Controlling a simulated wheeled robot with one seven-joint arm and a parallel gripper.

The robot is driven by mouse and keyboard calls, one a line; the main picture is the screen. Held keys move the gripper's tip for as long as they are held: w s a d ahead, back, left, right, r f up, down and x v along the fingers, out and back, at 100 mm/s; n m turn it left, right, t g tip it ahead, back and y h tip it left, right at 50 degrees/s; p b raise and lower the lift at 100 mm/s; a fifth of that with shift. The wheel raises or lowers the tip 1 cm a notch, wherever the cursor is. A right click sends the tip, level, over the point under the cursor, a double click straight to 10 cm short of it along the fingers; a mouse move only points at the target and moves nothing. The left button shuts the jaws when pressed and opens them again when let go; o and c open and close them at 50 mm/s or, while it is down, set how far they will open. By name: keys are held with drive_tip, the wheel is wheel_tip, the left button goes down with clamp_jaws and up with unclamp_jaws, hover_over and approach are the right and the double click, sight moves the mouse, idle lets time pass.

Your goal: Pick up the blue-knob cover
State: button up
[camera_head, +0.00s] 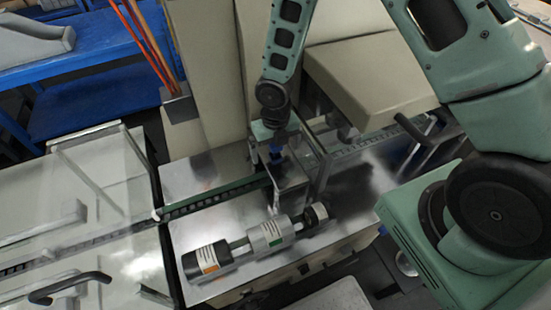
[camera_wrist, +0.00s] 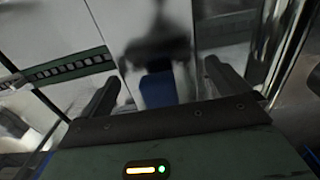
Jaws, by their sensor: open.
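The blue knob (camera_wrist: 158,88) of the cover shows between the two dark fingers of my gripper (camera_wrist: 161,72) in the wrist view, with a visible gap on each side. In the head view my gripper (camera_head: 274,143) points down above the machine, close over the blue knob (camera_head: 276,155). The cover (camera_head: 292,172) seems to be a clear or shiny panelled piece under the knob; its outline is partly hidden by my gripper and by reflections. My gripper is open and holds nothing.
A roll assembly (camera_head: 270,234) with dark and silver cylinders lies on the metal deck in front. A chain conveyor (camera_head: 215,196) runs alongside. A beige housing (camera_head: 368,75) stands close behind my gripper. Clear-lidded machine sections (camera_head: 100,180) with black handles are at left.

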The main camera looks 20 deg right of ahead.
drive_tip(key=c, duration=1.8)
drive_tip(key=shift+c, duration=0.2)
drive_tip(key=shift+r, duration=0.1)
